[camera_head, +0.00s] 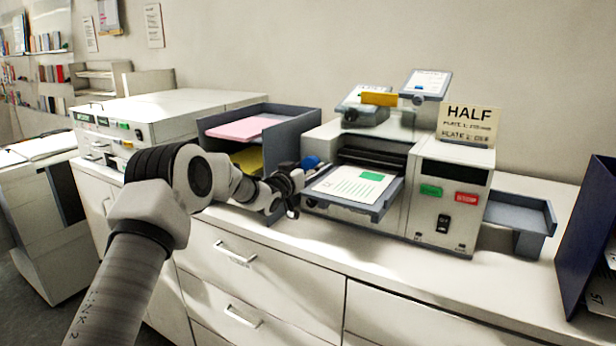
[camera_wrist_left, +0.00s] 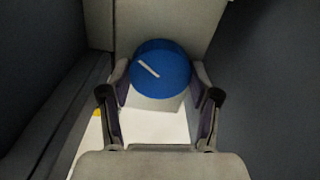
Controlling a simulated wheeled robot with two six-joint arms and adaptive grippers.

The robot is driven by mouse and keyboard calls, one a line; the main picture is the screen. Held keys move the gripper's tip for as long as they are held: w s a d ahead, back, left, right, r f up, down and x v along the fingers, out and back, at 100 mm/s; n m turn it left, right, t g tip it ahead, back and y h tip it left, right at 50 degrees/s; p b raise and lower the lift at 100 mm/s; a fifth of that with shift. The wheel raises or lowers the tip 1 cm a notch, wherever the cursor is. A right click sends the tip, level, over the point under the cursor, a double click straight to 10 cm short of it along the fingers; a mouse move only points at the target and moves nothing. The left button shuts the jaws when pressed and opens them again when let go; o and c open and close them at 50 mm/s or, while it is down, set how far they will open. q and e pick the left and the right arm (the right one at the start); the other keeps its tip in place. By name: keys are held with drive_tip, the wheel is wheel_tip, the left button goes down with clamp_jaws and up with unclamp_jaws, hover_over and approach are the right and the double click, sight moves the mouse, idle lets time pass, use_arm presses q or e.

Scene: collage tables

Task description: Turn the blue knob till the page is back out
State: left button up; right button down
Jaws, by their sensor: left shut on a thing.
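The blue knob (camera_head: 311,162) is on the left side of the laminating machine (camera_head: 415,180). In the left wrist view the round knob (camera_wrist_left: 160,68) carries a white line slanting from upper left to lower right. My left gripper (camera_head: 292,180) is shut on the knob, with one finger on each side of it in the left wrist view (camera_wrist_left: 160,88). The page (camera_head: 347,186), white with green print and a green block, lies on the dark front tray (camera_head: 378,208) of the machine. My right gripper is not in view.
A dark paper tray (camera_head: 215,129) with pink and yellow sheets stands left of the machine, close to my left arm. A "HALF" sign (camera_head: 468,124) stands on top. A grey tray (camera_head: 520,212) and a blue panel (camera_head: 590,235) are at the right.

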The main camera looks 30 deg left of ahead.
use_arm(q)
drive_tip(key=m+b, duration=0.3)
drive_tip(key=m, duration=0.2)
drive_tip(key=shift+r+m+b, duration=0.1)
drive_tip(key=shift+m+b, duration=0.45)
drive_tip(key=shift+m, duration=0.25)
drive_tip(key=shift+r, duration=0.1)
drive_tip(key=o, duration=1.1)
drive_tip(key=shift+o, duration=0.3)
drive_tip(key=shift+w, duration=0.1)
drive_tip(key=shift+f, duration=0.2)
drive_tip(key=s, duration=1.2)
drive_tip(key=shift+a, duration=0.2)
